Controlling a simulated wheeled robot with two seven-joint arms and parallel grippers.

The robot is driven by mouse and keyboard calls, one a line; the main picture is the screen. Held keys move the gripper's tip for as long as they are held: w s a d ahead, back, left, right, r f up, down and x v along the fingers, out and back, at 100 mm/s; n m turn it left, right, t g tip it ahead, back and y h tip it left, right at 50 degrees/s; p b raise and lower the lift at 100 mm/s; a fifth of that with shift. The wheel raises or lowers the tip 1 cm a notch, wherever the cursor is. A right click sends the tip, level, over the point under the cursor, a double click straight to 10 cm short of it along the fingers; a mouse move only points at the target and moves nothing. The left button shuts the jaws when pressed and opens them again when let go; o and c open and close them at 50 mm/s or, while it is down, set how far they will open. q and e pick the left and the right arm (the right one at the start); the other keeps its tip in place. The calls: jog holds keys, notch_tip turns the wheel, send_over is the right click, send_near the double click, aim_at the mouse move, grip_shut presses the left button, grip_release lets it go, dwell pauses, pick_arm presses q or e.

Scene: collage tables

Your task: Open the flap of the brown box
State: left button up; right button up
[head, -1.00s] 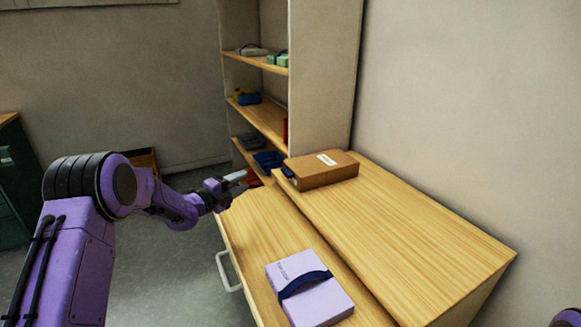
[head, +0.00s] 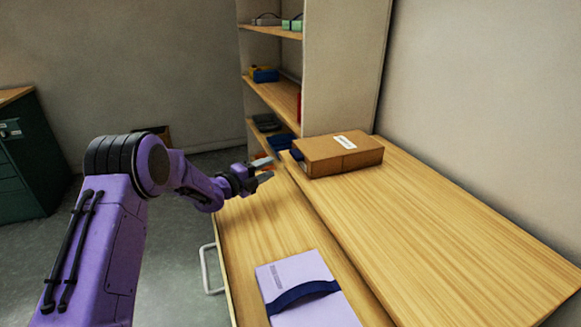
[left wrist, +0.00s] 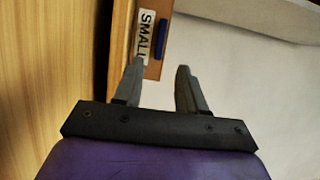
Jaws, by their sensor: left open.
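The brown box (head: 352,160) lies at the far end of the raised right-hand part of the wooden table, with a white label on top. A dark blue part shows by its left end. My left gripper (head: 268,170) is open and empty, a short way left of the box and apart from it. In the left wrist view, the open fingers (left wrist: 160,67) point at a brown face (left wrist: 152,68) with a "SMALL" label and a blue bar. This is likely the box's end; contact cannot be told. My right gripper is out of view.
A lilac box (head: 290,270) with a dark blue band lies on the lower table part (head: 258,228). A shelf unit (head: 345,75) with several small items stands behind. A wall is on the right. The raised tabletop (head: 430,225) in front of the brown box is clear.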

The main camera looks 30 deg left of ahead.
aim_at(293, 156)
pick_arm(q)
jog(key=p+x, duration=0.1)
jog(key=x, duration=0.9)
jog(key=shift+w+d+p, duration=0.15)
jog(key=shift+p, duration=0.2)
grip_shut()
